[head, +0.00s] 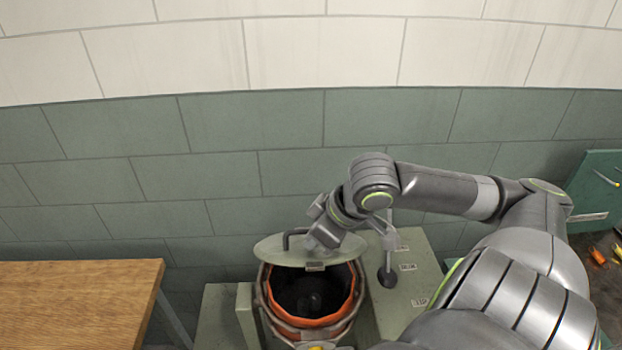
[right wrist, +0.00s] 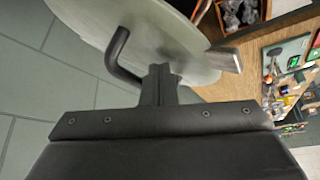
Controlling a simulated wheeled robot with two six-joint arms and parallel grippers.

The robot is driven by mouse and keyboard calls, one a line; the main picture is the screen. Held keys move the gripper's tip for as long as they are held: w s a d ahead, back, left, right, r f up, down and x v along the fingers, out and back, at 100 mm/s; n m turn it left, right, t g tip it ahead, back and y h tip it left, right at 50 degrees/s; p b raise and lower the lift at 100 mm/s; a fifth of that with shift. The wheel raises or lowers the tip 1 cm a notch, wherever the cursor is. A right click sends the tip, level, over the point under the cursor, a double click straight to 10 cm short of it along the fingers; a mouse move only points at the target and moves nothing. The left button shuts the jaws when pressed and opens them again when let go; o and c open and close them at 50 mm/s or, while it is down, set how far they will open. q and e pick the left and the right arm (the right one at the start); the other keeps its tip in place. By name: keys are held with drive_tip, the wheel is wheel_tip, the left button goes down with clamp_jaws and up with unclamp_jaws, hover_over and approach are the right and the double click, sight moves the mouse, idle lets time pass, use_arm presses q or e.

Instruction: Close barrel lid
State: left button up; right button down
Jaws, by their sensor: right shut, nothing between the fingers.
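The barrel (head: 354,307) stands at the lower middle of the head view, with an orange inner rim and a dark inside. Its pale green lid (head: 275,250) is raised and tilted up at the back, so the mouth is open. A dark bent handle (head: 287,238) is on the lid. My right gripper (head: 318,238) is at the lid; the right wrist view shows its shut fingers (right wrist: 160,82) close to the lid (right wrist: 150,35), beside the handle (right wrist: 117,55). I cannot tell whether they touch the lid. My left gripper is not in view.
A wooden table (head: 75,300) is on the left. A grey-green machine housing (head: 415,275) with a lever (head: 388,268) stands right of the barrel. A green tiled wall (head: 230,150) is behind. A cluttered bench (right wrist: 285,75) shows in the right wrist view.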

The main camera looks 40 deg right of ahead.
sight(319, 255)
drive_tip(key=shift+s+a+f, duration=0.1)
drive_tip(key=shift+s+f, duration=0.1)
drive_tip(key=shift+f, duration=0.2)
drive_tip(key=shift+s+a+f+p, duration=0.2)
drive_tip(key=shift+a+p, duration=0.05)
drive_tip(key=shift+p, duration=0.6)
drive_tip(key=shift+s+a+f+p, duration=0.2)
drive_tip(key=shift+s+f+p, duration=0.1)
drive_tip(key=shift+f+p, duration=0.25)
drive_tip(key=shift+s+a+f, duration=0.15)
drive_tip(key=shift+f, duration=0.1)
drive_tip(key=shift+s+a+f, duration=0.2)
drive_tip(key=shift+s+f, duration=0.05)
drive_tip(key=shift+f, duration=0.2)
drive_tip(key=shift+s+a+f, duration=0.2)
drive_tip(key=shift+s+f, duration=0.05)
drive_tip(key=shift+f, duration=0.2)
